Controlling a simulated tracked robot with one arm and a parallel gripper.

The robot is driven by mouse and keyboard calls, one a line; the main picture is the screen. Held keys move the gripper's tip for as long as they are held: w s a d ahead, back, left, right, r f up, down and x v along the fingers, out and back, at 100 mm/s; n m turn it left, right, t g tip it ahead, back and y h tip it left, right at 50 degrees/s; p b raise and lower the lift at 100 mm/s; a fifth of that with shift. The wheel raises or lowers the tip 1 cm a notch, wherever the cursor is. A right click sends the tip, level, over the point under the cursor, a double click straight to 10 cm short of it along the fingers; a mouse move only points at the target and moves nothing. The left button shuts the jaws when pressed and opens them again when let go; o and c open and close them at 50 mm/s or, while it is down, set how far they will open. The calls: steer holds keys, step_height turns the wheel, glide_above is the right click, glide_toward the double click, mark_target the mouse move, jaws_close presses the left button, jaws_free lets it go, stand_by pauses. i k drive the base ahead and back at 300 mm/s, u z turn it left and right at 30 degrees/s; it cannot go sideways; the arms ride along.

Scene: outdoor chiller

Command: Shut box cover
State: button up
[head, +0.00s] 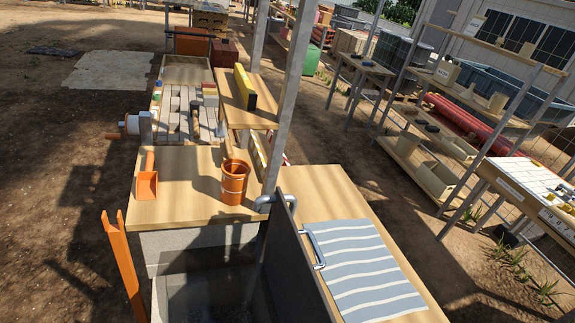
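The box (205,292) is at the bottom of the head view, a grey-walled well set into the wooden bench and partly cut off by the lower edge. Its cover (293,247) is a dark panel standing raised at the right side of the opening. A metal handle (316,248) is on the cover's right face. The lower part of the cover runs out of the picture. I make out no gripper of mine in this view. A forked orange bar (124,262) rises left of the box; I cannot tell what it belongs to.
An orange bucket (235,184) and an orange scoop (147,178) rest on the bench (190,197) behind the box. A striped cloth (362,272) lies right of the cover. A metal post (284,100) stands close behind the cover. Open dirt lies left.

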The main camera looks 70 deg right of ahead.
mark_target(298, 296)
steer(key=z, duration=0.05)
steer(key=k, duration=1.75)
steer(key=z, duration=0.9)
steer(key=i, duration=1.05)
steer(key=z, duration=0.1)
steer(key=k, duration=0.45)
steer(key=u, duration=0.75)
steer(key=i, duration=0.7)
steer(key=u, duration=0.2)
